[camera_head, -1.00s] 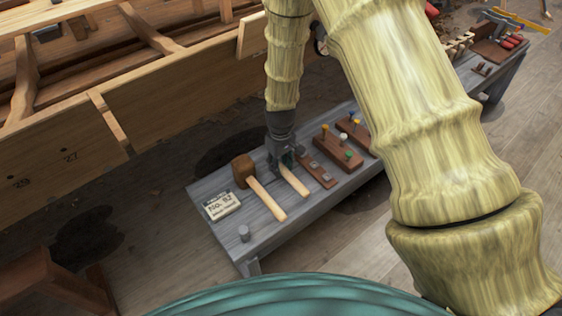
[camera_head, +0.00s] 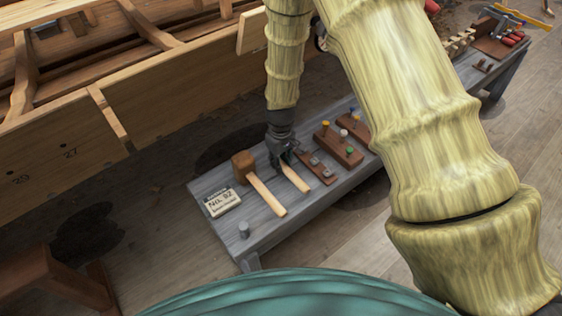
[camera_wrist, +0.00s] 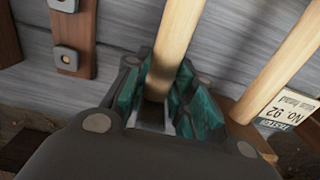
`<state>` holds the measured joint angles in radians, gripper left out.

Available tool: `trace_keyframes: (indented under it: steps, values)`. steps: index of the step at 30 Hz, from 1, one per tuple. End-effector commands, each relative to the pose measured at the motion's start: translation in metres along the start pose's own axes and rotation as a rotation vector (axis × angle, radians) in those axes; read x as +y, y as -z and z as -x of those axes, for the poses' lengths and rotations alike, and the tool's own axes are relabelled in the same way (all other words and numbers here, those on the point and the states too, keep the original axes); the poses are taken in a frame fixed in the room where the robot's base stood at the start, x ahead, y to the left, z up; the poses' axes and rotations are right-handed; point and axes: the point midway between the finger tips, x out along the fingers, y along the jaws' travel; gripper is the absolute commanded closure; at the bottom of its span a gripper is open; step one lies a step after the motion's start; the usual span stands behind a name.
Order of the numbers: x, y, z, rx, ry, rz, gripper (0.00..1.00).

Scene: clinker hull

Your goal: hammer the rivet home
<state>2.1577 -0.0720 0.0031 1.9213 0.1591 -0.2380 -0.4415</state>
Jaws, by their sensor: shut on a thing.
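My gripper (camera_head: 282,161) is low over the grey bench, shut on a pale wooden handle (camera_head: 295,179). In the wrist view the handle (camera_wrist: 175,45) stands between the teal finger pads of my gripper (camera_wrist: 160,95). The head of this tool is hidden by my gripper. A mallet (camera_head: 243,166) with a brown block head and a pale handle lies just left of it; its handle also shows at the right of the wrist view (camera_wrist: 282,70).
The bench (camera_head: 262,232) carries a "No. 92" card (camera_head: 222,203), a small grey cylinder (camera_head: 244,230), a brown strip with square metal plates (camera_head: 317,168) and a block with coloured pegs (camera_head: 338,150). A brown wooden stand (camera_head: 55,280) is at lower left.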

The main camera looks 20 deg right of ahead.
Motion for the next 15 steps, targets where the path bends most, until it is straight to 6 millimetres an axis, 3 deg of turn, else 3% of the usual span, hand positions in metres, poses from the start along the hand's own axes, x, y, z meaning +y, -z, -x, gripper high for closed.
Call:
trace_keyframes:
  steps: [15]
  values:
    - [0.0003,0.0005,0.0052,0.001,0.000,0.000,1.00]
